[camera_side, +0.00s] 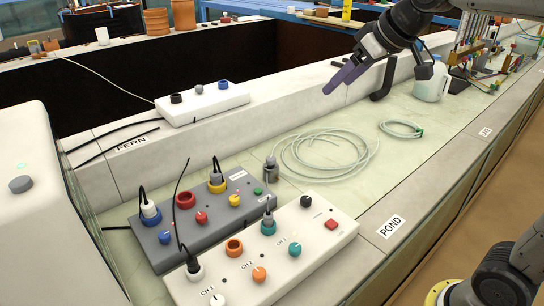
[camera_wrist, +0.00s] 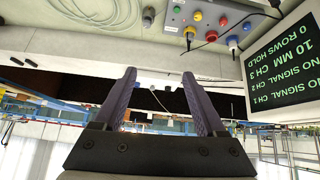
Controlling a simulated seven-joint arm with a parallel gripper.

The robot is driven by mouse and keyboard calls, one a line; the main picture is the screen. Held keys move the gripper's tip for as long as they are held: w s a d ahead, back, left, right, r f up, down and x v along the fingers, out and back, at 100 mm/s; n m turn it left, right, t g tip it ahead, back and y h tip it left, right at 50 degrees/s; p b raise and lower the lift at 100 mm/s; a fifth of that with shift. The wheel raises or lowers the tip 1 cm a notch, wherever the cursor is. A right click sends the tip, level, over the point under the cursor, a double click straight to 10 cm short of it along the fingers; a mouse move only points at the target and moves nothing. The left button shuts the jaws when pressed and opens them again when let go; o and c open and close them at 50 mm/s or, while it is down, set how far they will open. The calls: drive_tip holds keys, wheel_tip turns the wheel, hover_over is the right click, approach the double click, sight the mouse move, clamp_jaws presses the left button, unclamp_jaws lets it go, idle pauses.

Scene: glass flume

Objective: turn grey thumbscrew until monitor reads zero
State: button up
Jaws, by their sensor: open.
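A small grey metal cylinder with a knob on top (camera_side: 271,170) stands at the near end of a coiled pale cable; it may be the grey thumbscrew, but I cannot tell for sure. It also shows at the top of the wrist view (camera_wrist: 148,17). The monitor's dark screen (camera_wrist: 284,62) is upside down in the wrist view, reading "NO SIGNAL" for CH 1 and CH 2, "10 MM" for CH 3, and "0 ROWS HOLD". My gripper (camera_side: 337,78) is open and empty, above and to the right of the cylinder; its purple fingers (camera_wrist: 158,76) are spread.
A grey box (camera_side: 208,222) and a white channel box (camera_side: 270,262) with knobs and plugs stand at the front left. A smaller white box (camera_side: 202,102) sits on the ledge. Coiled cable (camera_side: 325,152) lies beside the cylinder. A white jug (camera_side: 430,82) stands behind.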

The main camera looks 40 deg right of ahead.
drive_tip(key=w+d+f, duration=0.1)
drive_tip(key=w+f, duration=0.1)
drive_tip(key=w, duration=0.6)
drive_tip(key=g, duration=0.3)
hover_over(271, 158)
drive_tip(key=s, duration=0.6)
wheel_tip(271, 158, down, 22)
drive_tip(key=shift+m, duration=0.4)
drive_tip(key=x, duration=1.3)
drive_tip(key=shift+f, duration=0.3)
clamp_jaws()
